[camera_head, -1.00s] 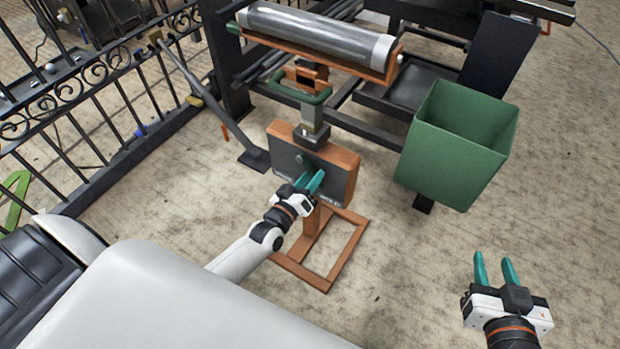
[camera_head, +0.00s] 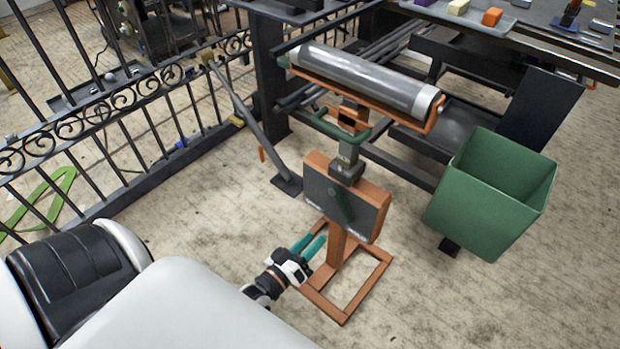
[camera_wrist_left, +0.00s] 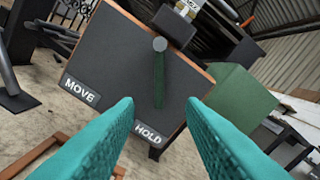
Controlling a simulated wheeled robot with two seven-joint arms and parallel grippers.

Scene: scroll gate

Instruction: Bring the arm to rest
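My left gripper (camera_head: 312,243) is open and empty in the head view, low in front of the control box (camera_head: 322,201) and apart from it. The box has a dark face and orange-brown sides, on a brown post and frame. In the left wrist view, the two teal fingers (camera_wrist_left: 160,115) stand wide apart, with the box face (camera_wrist_left: 120,60) beyond them. A dark green lever (camera_wrist_left: 159,82) hangs from a round knob, its tip close above the HOLD label (camera_wrist_left: 148,132). The MOVE label (camera_wrist_left: 82,92) is at the left. My right gripper is out of view.
A grey roller (camera_head: 365,80) in an orange cradle is behind the box. A green bin (camera_head: 480,210) stands at the right. A black railing (camera_head: 100,120) runs along the left. A tray with small blocks (camera_head: 460,12) is at the back. Bare floor shows at the lower right.

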